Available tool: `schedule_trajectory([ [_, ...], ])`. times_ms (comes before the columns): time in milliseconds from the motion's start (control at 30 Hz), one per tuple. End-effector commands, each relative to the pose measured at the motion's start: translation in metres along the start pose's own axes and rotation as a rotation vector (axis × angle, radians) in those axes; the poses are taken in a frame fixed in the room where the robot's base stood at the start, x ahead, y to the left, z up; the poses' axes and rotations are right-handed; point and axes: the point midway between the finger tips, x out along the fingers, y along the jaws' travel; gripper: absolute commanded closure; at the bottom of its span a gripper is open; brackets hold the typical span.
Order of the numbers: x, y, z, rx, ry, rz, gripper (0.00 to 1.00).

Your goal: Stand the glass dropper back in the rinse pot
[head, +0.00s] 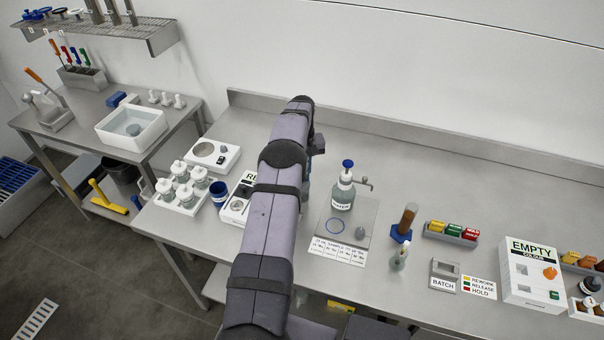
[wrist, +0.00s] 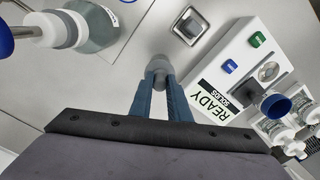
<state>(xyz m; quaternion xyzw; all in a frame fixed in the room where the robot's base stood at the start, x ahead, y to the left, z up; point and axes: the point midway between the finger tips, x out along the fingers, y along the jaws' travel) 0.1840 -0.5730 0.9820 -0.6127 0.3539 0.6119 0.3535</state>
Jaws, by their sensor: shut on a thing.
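My gripper (wrist: 160,82) is shut on a grey rounded piece, which looks like the bulb of the glass dropper (wrist: 158,66). The glass part is not clearly seen, and I cannot tell how far its lower end is from the bench. In the head view my arm hides the fingers and the dropper. A dark blue open pot, possibly the rinse pot (head: 218,190), stands between the READY box and the white-capped bottles. It also shows in the wrist view (wrist: 276,106), right of my fingers and apart from them.
The READY SOLIDS box (wrist: 236,72) stands close right of my gripper.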

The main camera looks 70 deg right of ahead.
Motion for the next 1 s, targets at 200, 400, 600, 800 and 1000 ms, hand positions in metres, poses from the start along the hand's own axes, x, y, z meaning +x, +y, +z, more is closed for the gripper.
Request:
schedule_trajectory([
  [200, 0.0, 0.0, 0.0, 0.0, 0.0, 0.0, 0.77],
  [400, 0.0, 0.0, 0.0, 0.0, 0.0, 0.0, 0.62],
  [600, -0.001, 0.0, 0.0, 0.0, 0.0, 0.0, 0.62],
  [800, -0.015, 0.0, -0.001, 0.0, 0.003, 0.001, 0.62],
  [1000, -0.043, 0.0, -0.001, 0.0, 0.004, 0.001, 0.62],
])
